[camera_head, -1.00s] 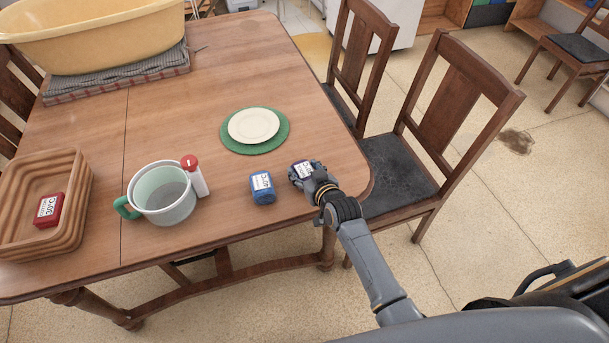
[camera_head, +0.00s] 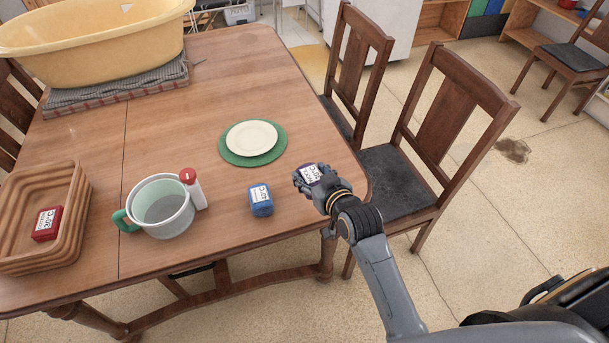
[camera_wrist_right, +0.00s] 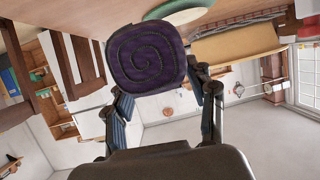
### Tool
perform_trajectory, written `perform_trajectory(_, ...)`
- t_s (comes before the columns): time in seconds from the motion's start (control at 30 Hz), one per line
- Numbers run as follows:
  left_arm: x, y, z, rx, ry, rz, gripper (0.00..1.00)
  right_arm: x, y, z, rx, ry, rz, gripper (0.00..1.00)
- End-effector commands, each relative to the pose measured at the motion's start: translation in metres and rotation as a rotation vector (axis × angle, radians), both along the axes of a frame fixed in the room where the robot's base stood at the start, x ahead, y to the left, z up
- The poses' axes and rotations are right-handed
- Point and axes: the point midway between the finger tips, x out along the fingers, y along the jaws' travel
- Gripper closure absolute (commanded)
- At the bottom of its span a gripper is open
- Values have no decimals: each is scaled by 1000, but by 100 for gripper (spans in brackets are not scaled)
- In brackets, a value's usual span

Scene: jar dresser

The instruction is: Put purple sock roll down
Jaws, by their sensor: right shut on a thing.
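The purple sock roll (camera_wrist_right: 146,58) shows large in the right wrist view, its dark spiral end facing the camera. My right gripper (camera_wrist_right: 163,80) is shut on it, with a finger on each side. In the head view my right gripper (camera_head: 313,182) is over the right front corner of the wooden table (camera_head: 240,60). The roll (camera_head: 310,172) shows there as a small dark shape with a white label. Whether it touches the table top is hard to tell. My left gripper is not in view.
A blue labelled roll (camera_head: 261,201) stands just left of my gripper. A white plate (camera_head: 251,136) on a green mat lies behind. A chair (camera_head: 405,180) is close right.

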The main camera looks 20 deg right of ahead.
Motion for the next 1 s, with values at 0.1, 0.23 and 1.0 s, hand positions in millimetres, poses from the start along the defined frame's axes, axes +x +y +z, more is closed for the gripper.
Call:
perform_trajectory(0.1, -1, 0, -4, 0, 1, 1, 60, -31, -4, 9, 0, 2, 0, 75)
perform_trajectory(0.23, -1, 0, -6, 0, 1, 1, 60, -56, -7, 21, -1, 1, 0, 75)
perform_trajectory(1.0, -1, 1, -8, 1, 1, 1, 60, -84, -8, 54, -2, -6, -12, 75)
